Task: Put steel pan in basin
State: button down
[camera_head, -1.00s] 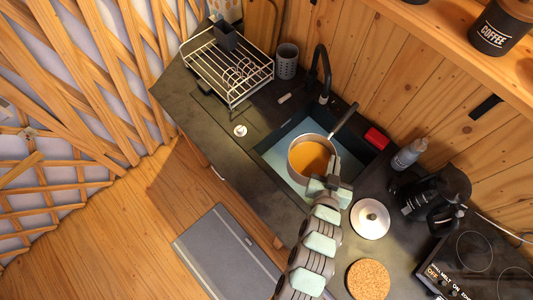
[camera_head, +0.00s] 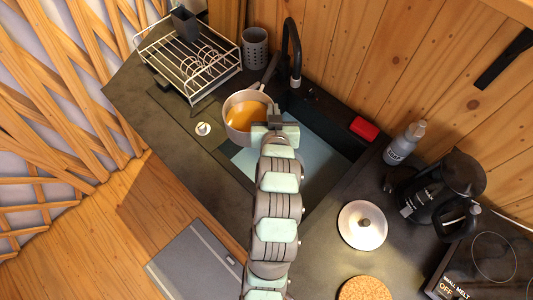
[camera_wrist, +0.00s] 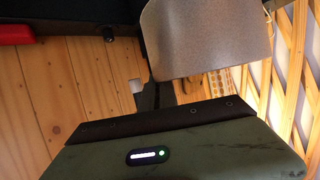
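The steel pan (camera_head: 233,134) holds an orange-brown content and is above the left end of the dark sink basin (camera_head: 328,180), overlapping its left edge. Its handle points toward the black tap. My gripper (camera_head: 274,122) is at the pan's right rim. In the wrist view the pan's grey side (camera_wrist: 205,38) fills the upper middle, and my gripper (camera_wrist: 158,95) meets its lower left edge. The fingers appear shut on the pan's rim, and the pan looks held up rather than resting. The basin's light blue floor shows to the right of my arm.
The black tap (camera_head: 291,52) rises just behind the pan. A wire dish rack (camera_head: 188,60) and grey utensil cup (camera_head: 255,48) stand at the back left. A red sponge (camera_head: 364,128), soap bottle (camera_head: 404,145), black coffee maker (camera_head: 440,190) and white lid (camera_head: 362,225) are right of the basin.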

notch_tip(320, 180, down, 18)
jog(key=p, duration=0.1)
jog(key=shift+s+r, duration=0.15)
jog(key=shift+r, duration=0.05)
